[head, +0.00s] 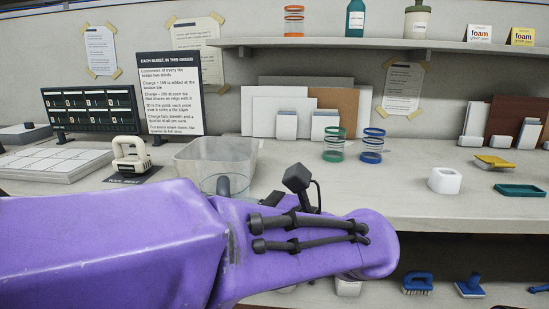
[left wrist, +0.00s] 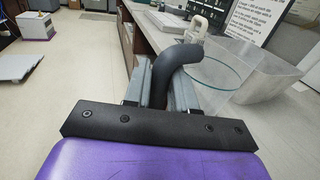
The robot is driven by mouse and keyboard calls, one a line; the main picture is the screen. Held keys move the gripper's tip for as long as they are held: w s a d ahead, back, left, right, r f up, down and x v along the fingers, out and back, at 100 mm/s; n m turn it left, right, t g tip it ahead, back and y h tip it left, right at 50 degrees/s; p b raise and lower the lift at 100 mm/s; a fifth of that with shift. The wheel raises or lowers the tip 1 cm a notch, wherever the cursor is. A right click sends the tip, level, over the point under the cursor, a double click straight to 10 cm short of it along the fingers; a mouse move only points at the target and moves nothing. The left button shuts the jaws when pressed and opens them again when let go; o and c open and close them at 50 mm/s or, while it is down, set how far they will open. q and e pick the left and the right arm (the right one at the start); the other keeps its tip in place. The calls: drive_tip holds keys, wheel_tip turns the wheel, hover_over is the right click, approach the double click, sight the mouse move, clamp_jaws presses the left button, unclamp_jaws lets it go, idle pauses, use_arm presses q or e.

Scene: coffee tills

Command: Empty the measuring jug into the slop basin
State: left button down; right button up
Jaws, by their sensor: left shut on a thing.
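My left gripper (left wrist: 164,78) is shut on the dark curved handle of the measuring jug. The jug is clear, and its round rim (left wrist: 214,72) shows just beyond the fingers in the left wrist view. The slop basin (left wrist: 262,70) is a clear, open, rectangular tub close beside the jug. In the head view the basin (head: 212,154) stands on the counter behind my purple left arm, which hides the gripper and most of the jug. I cannot tell the jug's contents or whether its rim is over the basin. My right gripper is not in view.
A cream-handled device (head: 131,153) and a printed sign (head: 169,92) stand left of the basin. Green (head: 334,146) and blue (head: 371,147) ringed glasses stand to its right. A white pot (head: 444,180) is farther right. A shelf (head: 340,43) runs above.

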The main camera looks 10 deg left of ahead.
sight(226, 188)
use_arm(q)
wheel_tip(226, 188, up, 5)
drive_tip(key=p, duration=0.4)
drive_tip(key=shift+r+p, duration=0.15)
drive_tip(key=shift+p, duration=0.2)
drive_tip(key=shift+w+f, duration=0.1)
drive_tip(key=shift+f, duration=0.1)
